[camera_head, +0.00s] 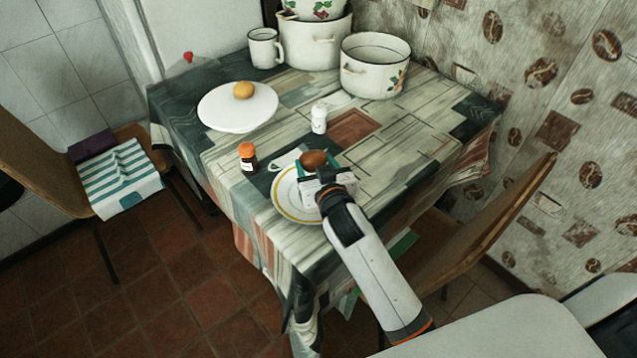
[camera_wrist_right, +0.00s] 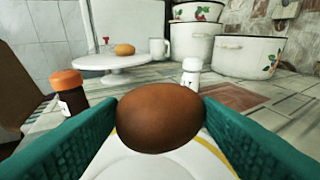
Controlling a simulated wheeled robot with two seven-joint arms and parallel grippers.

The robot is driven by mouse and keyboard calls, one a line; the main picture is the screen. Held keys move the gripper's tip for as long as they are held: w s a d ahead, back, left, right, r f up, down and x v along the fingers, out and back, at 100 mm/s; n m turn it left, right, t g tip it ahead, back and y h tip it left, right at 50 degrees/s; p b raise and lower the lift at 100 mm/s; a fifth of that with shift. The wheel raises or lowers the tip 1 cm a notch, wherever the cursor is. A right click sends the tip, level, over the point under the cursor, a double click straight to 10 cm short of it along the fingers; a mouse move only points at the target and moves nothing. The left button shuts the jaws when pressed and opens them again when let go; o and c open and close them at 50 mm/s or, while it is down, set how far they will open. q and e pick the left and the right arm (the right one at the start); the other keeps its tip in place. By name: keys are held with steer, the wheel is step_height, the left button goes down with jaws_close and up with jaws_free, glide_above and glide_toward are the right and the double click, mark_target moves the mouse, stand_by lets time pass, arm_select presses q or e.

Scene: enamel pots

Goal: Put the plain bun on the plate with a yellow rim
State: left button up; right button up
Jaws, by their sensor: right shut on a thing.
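A smooth brown bun (camera_head: 314,157) with no visible topping is between the fingers of my right gripper (camera_head: 316,167), which is shut on it. In the right wrist view the bun (camera_wrist_right: 160,118) sits between the two green fingers. The white plate with a yellow rim (camera_head: 284,203) is below the gripper, partly hidden by it; it also shows under the bun in the right wrist view (camera_wrist_right: 140,168). The bun is at the plate's far part, low over it; I cannot tell whether it touches. My left gripper is not in view.
A lighter bun (camera_head: 243,90) lies on a white stand (camera_head: 222,112) at the back left. A bottle with an orange cap (camera_head: 248,157) and a white shaker (camera_head: 319,118) stand near the plate. A mug (camera_head: 264,48) and enamel pots (camera_head: 374,75) are behind. Chairs flank the table.

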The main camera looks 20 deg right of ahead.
step_height(320, 180, down, 4)
steer(key=shift+s+r+b, duration=0.1)
steer(key=shift+b, duration=0.3)
steer(key=shift+f, duration=0.3)
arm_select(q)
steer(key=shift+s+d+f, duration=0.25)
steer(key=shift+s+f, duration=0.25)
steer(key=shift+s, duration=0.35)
arm_select(e)
steer(key=shift+f, duration=0.3)
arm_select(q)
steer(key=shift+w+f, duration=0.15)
arm_select(e)
steer(key=o, duration=0.7)
steer(key=shift+o, duration=0.2)
steer(key=shift+s+r, duration=0.2)
steer(key=shift+r, duration=0.15)
steer(key=v, duration=1.1)
steer(key=shift+s, duration=0.35)
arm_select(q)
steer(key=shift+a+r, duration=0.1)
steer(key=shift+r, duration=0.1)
